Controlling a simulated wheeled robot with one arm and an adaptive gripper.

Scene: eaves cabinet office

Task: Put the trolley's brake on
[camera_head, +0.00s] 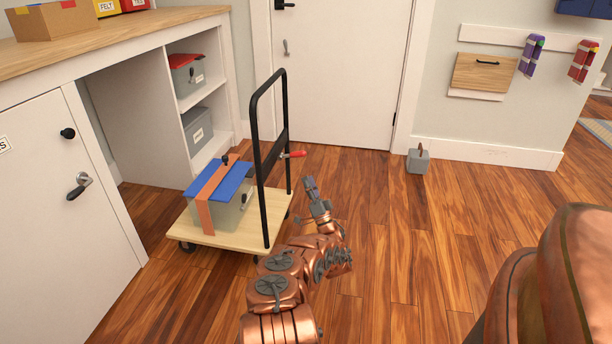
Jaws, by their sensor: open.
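The trolley (222,238) is a flat wooden platform on dark castors with an upright black hoop handle (262,150). A lever with a red grip (294,154) sticks out to the right from the handle's crossbar. A grey box with a blue lid (233,213) and an orange strap stands on the platform. My gripper (310,184) is open and empty, to the right of the trolley and below the red grip in the picture, apart from it. My copper arm reaches up from the bottom of the picture. The far castors are hidden.
A white cabinet door (65,190) and shelves with grey boxes (198,128) stand left of the trolley. A closed white door (340,70) is behind it. A grey doorstop weight (417,160) sits by the wall.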

